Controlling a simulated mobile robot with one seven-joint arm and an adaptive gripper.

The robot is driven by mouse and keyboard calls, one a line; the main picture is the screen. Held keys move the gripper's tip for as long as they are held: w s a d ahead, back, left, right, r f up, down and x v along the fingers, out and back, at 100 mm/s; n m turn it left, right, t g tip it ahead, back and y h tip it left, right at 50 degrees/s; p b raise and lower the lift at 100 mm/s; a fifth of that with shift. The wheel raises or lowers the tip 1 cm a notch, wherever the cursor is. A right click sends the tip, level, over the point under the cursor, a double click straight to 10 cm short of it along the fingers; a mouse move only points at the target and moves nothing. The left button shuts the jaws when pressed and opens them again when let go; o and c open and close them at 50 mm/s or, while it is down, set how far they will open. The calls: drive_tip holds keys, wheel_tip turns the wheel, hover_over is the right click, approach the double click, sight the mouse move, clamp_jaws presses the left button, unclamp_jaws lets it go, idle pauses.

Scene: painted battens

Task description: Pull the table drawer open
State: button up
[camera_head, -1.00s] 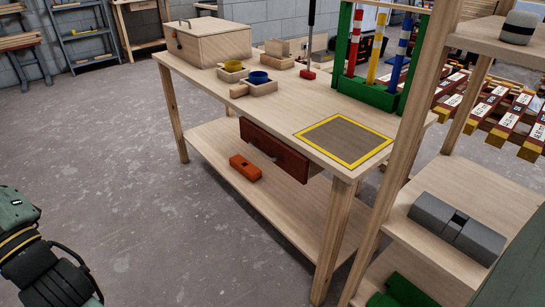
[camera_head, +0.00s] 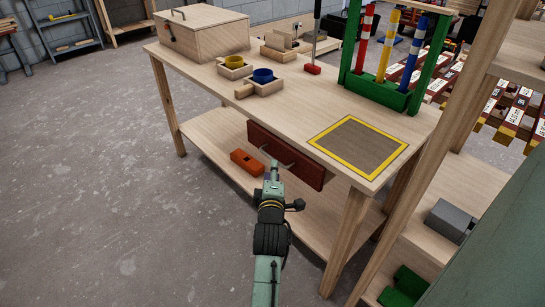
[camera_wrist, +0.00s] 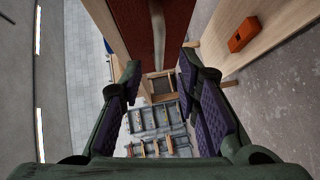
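The table (camera_head: 215,112) is pale wood with a lower shelf. Its dark red drawer front (camera_head: 312,172) sits under the tabletop and looks shut. A pale bar handle (camera_head: 290,166) is on the drawer front, partly hidden by my gripper (camera_head: 274,166). My gripper is just in front of the drawer at the handle. In the wrist view the fingers (camera_wrist: 161,68) are apart, with the red drawer front (camera_wrist: 126,20) and the pale handle (camera_wrist: 158,35) ahead between them. I cannot tell whether a finger touches the handle.
An orange block (camera_head: 247,162) lies on the lower shelf. The tabletop holds a wooden box (camera_head: 205,40), small trays with yellow and blue rings, a green rack (camera_head: 377,92) and a yellow-bordered square (camera_head: 358,146). A wooden shelf unit (camera_head: 440,140) stands at the right. Floor at left is clear.

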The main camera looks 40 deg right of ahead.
drive_tip(key=p+x, duration=0.1)
drive_tip(key=x, duration=0.6)
drive_tip(key=shift+w, duration=0.2)
drive_tip(key=shift+c, duration=0.4)
clamp_jaws()
